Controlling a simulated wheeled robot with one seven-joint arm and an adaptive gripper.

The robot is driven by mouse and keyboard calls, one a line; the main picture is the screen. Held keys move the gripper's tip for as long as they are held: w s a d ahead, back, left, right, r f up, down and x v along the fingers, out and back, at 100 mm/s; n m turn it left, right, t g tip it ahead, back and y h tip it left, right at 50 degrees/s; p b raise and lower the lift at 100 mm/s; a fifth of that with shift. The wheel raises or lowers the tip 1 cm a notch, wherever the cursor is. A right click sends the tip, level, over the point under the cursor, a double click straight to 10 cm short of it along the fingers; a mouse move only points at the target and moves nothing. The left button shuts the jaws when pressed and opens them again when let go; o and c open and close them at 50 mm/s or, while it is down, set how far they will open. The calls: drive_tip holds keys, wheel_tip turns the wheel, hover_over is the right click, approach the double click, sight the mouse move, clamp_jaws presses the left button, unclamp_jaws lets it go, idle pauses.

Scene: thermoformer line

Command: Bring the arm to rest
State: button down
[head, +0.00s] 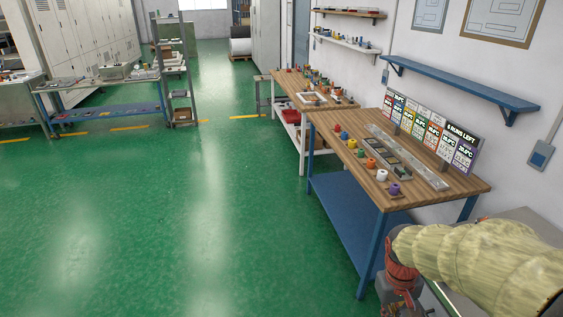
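My arm (480,258), in a pale yellow cloth sleeve, reaches in from the lower right of the head view. It bends down at a red wrist part (402,275). Below that, part of my gripper (405,303) shows at the bottom edge. Its fingertips are cut off or too small to make out, so I cannot tell whether it is open or shut or holds anything. The arm is beside the near right corner of the wooden workbench (440,196), apart from the things on it.
Coloured pots, such as a purple one (393,189), line the bench's left edge beside a long metal tray (408,157) and a board of cards (432,132). A blue wall shelf (460,83) hangs above. The green floor (180,220) at left is clear.

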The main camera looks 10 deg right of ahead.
drive_tip(key=s+a+r+n+t+y+b, duration=0.1)
drive_tip(key=s+a+r+t+b, duration=0.2)
drive_tip(key=a+r, duration=1)
drive_tip(key=s+a+t, duration=0.1)
drive_tip(key=s+t, duration=0.2)
drive_tip(key=shift+r, duration=0.25)
